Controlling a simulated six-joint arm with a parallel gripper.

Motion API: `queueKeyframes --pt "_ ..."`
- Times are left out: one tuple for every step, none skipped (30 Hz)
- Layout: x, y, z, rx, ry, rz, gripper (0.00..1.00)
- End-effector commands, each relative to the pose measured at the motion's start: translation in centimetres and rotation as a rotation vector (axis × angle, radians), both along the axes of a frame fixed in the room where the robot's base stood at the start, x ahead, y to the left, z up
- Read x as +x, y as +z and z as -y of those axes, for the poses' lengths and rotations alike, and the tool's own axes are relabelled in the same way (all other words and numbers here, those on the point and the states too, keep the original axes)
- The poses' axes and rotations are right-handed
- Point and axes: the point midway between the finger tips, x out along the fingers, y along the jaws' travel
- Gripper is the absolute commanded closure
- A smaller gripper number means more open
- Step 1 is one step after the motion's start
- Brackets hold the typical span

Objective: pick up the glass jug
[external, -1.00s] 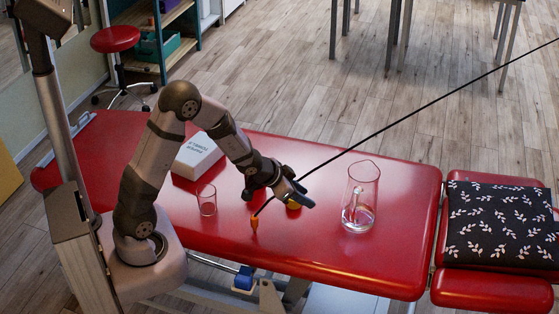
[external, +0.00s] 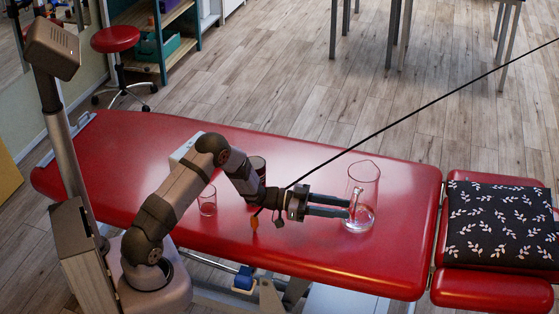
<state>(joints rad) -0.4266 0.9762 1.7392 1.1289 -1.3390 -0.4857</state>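The glass jug (external: 366,178) is clear and stands upright on the red treatment table (external: 400,185), right of centre, its handle on the near left side. My gripper (external: 349,207) is low over the table on the jug's left. Its two long fingers point right, one above the other in the picture, with a gap between them. The gripper is open. The fingertips reach the handle in the picture; I cannot tell whether the handle is between them or whether they touch it.
A small clear glass (external: 208,201) stands left of my gripper. An orange item (external: 254,222) lies near the front edge. A dark red cylinder (external: 259,165) and a white box (external: 184,151) are partly behind my arm. A patterned cushion (external: 500,225) lies at right.

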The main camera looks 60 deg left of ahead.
Motion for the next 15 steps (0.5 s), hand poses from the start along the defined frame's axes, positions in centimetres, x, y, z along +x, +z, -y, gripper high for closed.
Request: queueKeyframes --pt "0.11 -0.67 0.12 -0.001 -0.014 0.015 0.66" --pt "0.11 -0.62 0.21 -0.002 -0.022 0.021 0.66" --pt "0.12 -0.59 0.32 -0.004 -0.031 0.028 0.66" --pt "0.13 -0.54 0.37 -0.005 -0.036 0.031 0.66" --pt "0.14 -0.5 0.41 -0.006 -0.04 0.035 0.66" --pt "0.15 -0.43 0.46 -0.007 -0.044 0.037 0.66" --pt "0.15 -0.38 0.49 -0.007 -0.047 0.04 0.66" --pt "0.15 -0.33 0.52 -0.007 -0.049 0.041 0.66" --pt "0.14 -0.27 0.54 -0.007 -0.051 0.043 0.66" --pt "0.15 -0.23 0.56 -0.007 -0.052 0.043 0.66" --pt "0.16 -0.19 0.57 -0.007 -0.052 0.043 0.66" --pt "0.21 -0.16 0.63 -0.007 -0.053 0.043 0.66" --pt "0.29 -0.14 0.7 -0.007 -0.053 0.043 0.66" --pt "0.41 -0.13 0.81 -0.007 -0.052 0.043 0.66" --pt "0.62 -0.13 0.98 -0.008 -0.053 0.042 0.66"
